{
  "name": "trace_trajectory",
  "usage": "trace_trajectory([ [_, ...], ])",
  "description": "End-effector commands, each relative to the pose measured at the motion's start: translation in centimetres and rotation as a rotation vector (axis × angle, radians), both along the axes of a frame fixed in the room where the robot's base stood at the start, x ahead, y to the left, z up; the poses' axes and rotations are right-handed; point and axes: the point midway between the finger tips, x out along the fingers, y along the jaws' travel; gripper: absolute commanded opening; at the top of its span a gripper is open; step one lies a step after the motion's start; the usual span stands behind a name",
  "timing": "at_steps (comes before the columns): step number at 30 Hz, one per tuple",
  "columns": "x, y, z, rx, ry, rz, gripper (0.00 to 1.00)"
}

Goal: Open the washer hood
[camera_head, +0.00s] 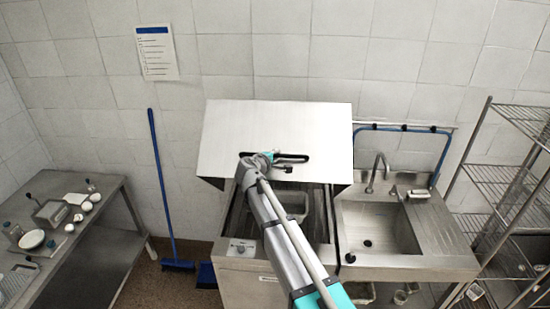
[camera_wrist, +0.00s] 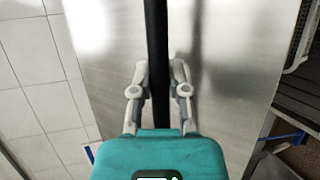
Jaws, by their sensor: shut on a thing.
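The washer hood (camera_head: 277,125) is a broad pale metal panel at the centre of the head view. It is raised and tilted above the washer body (camera_head: 240,280), whose open top shows below it. A grey perforated basket (camera_head: 292,203) is partly visible inside, partly hidden by my arm. The black bar handle (camera_head: 296,156) runs across the hood's lower part. My gripper (camera_head: 274,158) is at this handle. In the wrist view, my gripper (camera_wrist: 160,70) has its two fingers on either side of the black handle (camera_wrist: 157,30), shut on it, with the metal hood (camera_wrist: 230,60) behind.
A steel sink (camera_head: 375,228) with a faucet (camera_head: 376,170) adjoins the washer on the right. Wire shelving (camera_head: 500,190) stands farther right. A blue broom (camera_head: 160,190) leans on the tiled wall at left. A side table (camera_head: 100,215) with small dishes is at far left.

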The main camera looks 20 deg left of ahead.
Motion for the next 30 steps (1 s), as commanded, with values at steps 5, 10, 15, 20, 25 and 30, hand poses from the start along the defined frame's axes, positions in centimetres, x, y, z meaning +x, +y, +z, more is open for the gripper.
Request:
trace_trajectory([
  [5, 0.24, 0.09, 0.83, 0.000, 0.000, 0.000, 0.00],
  [10, 0.28, 0.12, 0.90, 0.000, 0.000, 0.000, 0.00],
  [15, 0.24, 0.14, 0.87, 0.000, -0.001, 0.001, 0.00],
  [20, 0.22, 0.16, 0.86, -0.001, 0.000, 0.001, 0.28],
  [25, 0.21, 0.20, 0.86, -0.001, 0.000, 0.001, 0.57],
  [30, 0.20, 0.24, 0.85, 0.001, 0.000, 0.002, 0.57],
])
